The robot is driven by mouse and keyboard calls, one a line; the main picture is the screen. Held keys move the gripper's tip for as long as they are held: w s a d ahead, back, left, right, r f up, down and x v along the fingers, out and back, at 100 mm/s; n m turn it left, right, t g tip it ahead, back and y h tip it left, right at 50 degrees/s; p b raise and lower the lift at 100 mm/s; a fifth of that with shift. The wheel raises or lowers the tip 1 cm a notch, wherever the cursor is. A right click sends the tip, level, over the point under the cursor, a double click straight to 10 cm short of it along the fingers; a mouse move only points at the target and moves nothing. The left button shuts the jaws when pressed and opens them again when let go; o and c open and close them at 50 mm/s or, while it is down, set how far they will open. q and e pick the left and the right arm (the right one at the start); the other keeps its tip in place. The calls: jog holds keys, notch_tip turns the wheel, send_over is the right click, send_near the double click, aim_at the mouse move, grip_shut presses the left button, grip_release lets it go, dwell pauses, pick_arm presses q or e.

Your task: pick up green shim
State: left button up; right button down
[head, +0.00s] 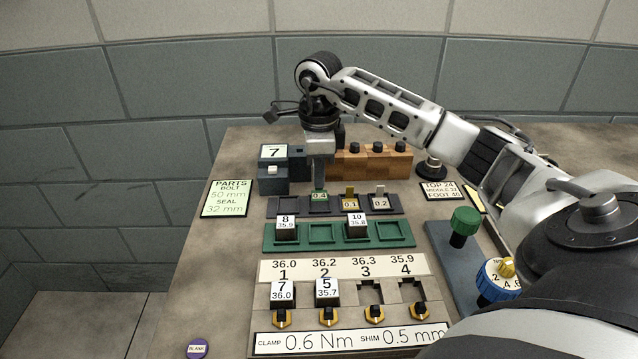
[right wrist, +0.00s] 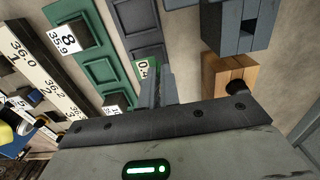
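The green shim (head: 320,196), marked 0.4, sits in a slot of the dark shim rack (head: 269,207). Its label also shows in the right wrist view (right wrist: 144,67). My right gripper (head: 319,184) points straight down over it, with its fingertips at the back of the label. In the right wrist view, the fingers (right wrist: 154,88) appear close together and hide the shim's far part. I cannot tell whether they grip it. My left gripper is out of view.
In the same rack, a yellow shim (head: 350,202) marked 0.1 and a grey shim (head: 380,202) marked 0.2 stand just right. A wooden block (head: 372,164) and a dark block marked 7 (head: 273,178) are close behind. A green tray (head: 270,243) lies in front.

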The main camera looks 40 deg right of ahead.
jog(key=s+a+r, duration=0.8)
jog(key=a+r, duration=0.2)
jog(key=a, duration=0.1)
jog(key=shift+s+r+p, duration=0.25)
jog(key=shift+s+p, duration=0.1)
